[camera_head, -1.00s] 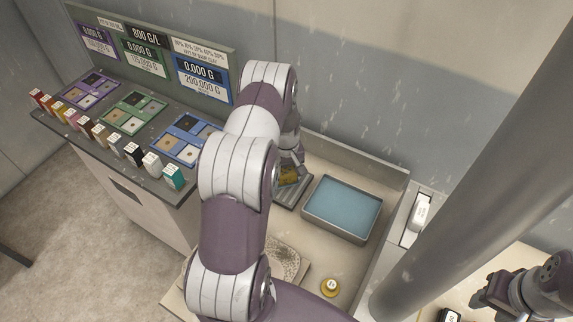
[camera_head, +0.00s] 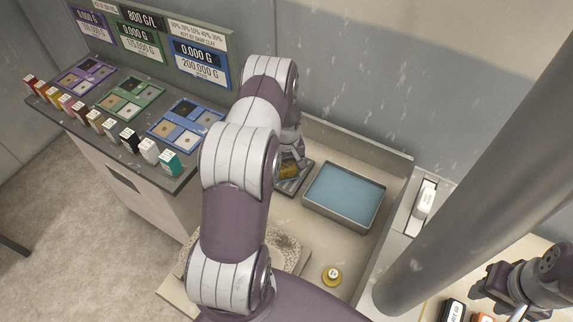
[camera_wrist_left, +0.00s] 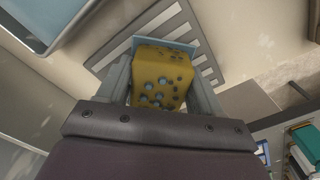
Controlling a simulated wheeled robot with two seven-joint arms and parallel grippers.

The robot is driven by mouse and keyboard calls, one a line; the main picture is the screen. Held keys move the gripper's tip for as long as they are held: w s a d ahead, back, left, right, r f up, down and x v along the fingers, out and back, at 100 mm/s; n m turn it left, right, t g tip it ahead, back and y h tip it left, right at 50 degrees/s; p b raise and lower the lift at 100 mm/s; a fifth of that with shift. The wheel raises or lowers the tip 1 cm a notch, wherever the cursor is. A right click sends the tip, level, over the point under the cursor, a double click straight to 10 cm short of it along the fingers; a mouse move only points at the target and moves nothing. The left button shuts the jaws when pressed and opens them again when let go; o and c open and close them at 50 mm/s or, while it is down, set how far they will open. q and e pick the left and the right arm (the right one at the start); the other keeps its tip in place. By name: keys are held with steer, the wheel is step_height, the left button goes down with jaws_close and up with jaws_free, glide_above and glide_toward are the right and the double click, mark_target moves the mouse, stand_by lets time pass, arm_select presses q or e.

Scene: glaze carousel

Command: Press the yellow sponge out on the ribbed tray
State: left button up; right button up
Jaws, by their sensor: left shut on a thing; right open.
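The yellow sponge (camera_wrist_left: 160,78), with dark and bluish holes, is between the two fingers of my left gripper (camera_wrist_left: 165,85) in the left wrist view. The fingers are shut on its sides. The sponge (camera_head: 288,171) also shows in the head view, partly hidden by my left arm. The ribbed tray (camera_wrist_left: 205,45) lies behind and below the sponge. It also shows in the head view (camera_head: 301,180), partly covered by the gripper. I cannot tell whether the sponge touches the ribs. My right gripper (camera_head: 484,288) is open at the right edge of the head view.
A basin of blue water (camera_head: 345,194) stands right of the ribbed tray. A speckled slab (camera_head: 288,254) is partly behind my left arm.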

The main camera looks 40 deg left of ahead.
mark_target(287, 164)
arm_select(q)
steer(key=shift+f+b, duration=0.55)
stand_by(1.4)
steer(key=shift+r, duration=0.1)
steer(key=shift+r+p, duration=2.45)
steer(key=shift+r, duration=0.95)
